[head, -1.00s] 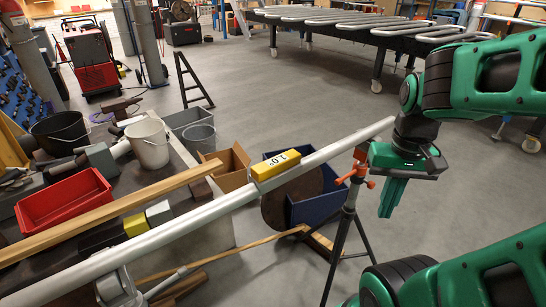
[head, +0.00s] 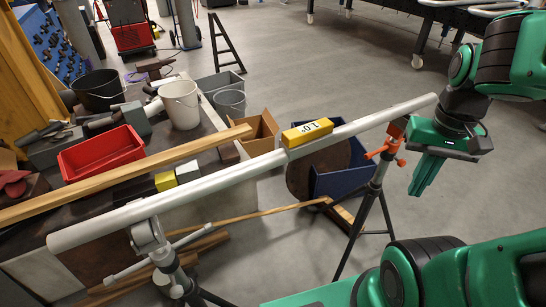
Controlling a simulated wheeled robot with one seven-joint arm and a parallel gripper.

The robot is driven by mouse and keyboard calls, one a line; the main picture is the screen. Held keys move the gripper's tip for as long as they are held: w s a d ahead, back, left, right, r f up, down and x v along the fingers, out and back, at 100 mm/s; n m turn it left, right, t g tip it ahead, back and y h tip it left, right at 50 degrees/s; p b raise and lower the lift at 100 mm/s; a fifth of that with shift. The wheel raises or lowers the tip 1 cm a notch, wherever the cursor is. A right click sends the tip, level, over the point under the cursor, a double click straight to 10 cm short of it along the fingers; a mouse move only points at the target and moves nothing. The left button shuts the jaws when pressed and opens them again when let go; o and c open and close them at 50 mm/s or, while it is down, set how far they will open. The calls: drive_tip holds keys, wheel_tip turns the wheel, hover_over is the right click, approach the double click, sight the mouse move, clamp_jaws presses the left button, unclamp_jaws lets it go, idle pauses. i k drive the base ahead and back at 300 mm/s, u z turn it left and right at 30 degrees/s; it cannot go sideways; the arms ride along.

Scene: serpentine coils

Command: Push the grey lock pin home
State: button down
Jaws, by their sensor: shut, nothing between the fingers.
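My gripper (head: 424,176) hangs at the right, green fingers together and pointing down, with nothing held. It is just right of a tripod stand (head: 375,185) with orange handles, below the right end of a long grey pipe (head: 215,183). The pipe rests on that stand and on a second stand (head: 150,235) with a grey head at lower left. A thin grey rod (head: 130,272) sticks out sideways from the second stand. I cannot tell whether this rod is the lock pin; no other grey pin can be made out. My gripper is far from it.
A yellow level (head: 307,132) sits on the pipe. A workbench at left carries a red tray (head: 100,160), buckets (head: 181,104) and a wooden beam (head: 110,180). A blue bin (head: 345,178) stands behind the pipe. Grey floor (head: 330,60) is open beyond.

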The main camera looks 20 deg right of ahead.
sight(176, 292)
drive_tip(key=u, duration=1.2)
